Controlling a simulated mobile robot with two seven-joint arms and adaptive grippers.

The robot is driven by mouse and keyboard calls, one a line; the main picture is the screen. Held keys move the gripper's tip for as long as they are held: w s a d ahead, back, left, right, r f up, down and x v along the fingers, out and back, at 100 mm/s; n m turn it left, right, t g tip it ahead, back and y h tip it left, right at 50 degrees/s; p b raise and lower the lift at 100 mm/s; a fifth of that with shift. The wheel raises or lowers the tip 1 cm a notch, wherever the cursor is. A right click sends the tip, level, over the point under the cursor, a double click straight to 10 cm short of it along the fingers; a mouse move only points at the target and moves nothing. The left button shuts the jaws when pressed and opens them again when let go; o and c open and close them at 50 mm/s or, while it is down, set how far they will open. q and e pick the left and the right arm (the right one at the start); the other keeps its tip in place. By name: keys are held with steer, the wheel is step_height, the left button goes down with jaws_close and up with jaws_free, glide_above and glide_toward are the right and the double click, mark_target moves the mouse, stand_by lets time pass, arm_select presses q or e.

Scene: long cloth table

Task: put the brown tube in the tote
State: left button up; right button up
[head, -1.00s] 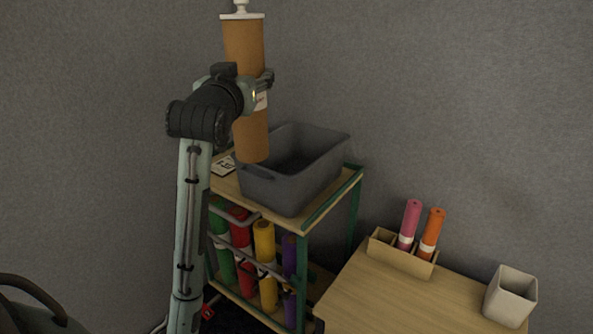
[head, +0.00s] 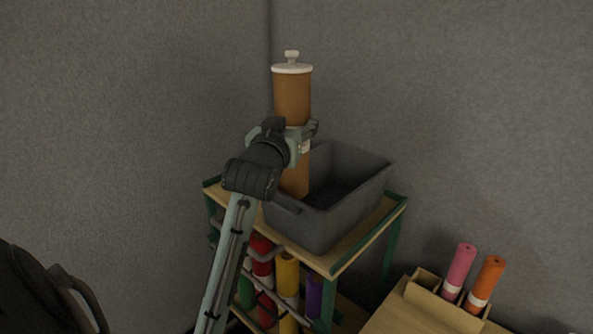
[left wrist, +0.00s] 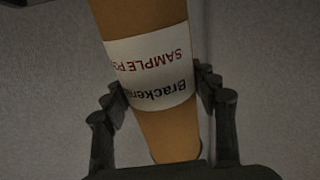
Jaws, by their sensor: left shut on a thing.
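The brown tube (head: 292,97) is upright in the head view, with a white knobbed cap on top. My left gripper (head: 303,140) is shut around its middle. The left wrist view shows the tube (left wrist: 165,130) with a white printed label between the two dark fingers (left wrist: 165,105). The grey tote (head: 345,215) stands on top of the shelf cart. The tube's lower end is at the tote's left side, partly hidden by my gripper and the tote wall; I cannot tell whether it is inside or behind the wall. My right gripper is not in view.
The wooden cart (head: 215,190) has a green frame and holds red, yellow, green and purple rolls below. At the lower right, a wooden table (head: 410,315) carries a divided holder (head: 430,292) with a pink roll (head: 460,268) and an orange roll (head: 487,280). Grey walls stand close behind.

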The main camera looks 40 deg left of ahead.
arm_select(q)
steer(key=shift+f+b, duration=0.65)
steer(key=shift+f, duration=3.75)
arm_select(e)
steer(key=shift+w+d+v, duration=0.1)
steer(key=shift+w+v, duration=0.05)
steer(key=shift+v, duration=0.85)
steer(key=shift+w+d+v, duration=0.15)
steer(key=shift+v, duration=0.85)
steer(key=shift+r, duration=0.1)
arm_select(q)
steer(key=shift+f, duration=0.2)
steer(key=o, duration=1.3)
steer(key=shift+c, duration=0.2)
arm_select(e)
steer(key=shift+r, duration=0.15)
arm_select(q)
steer(key=shift+r, duration=0.15)
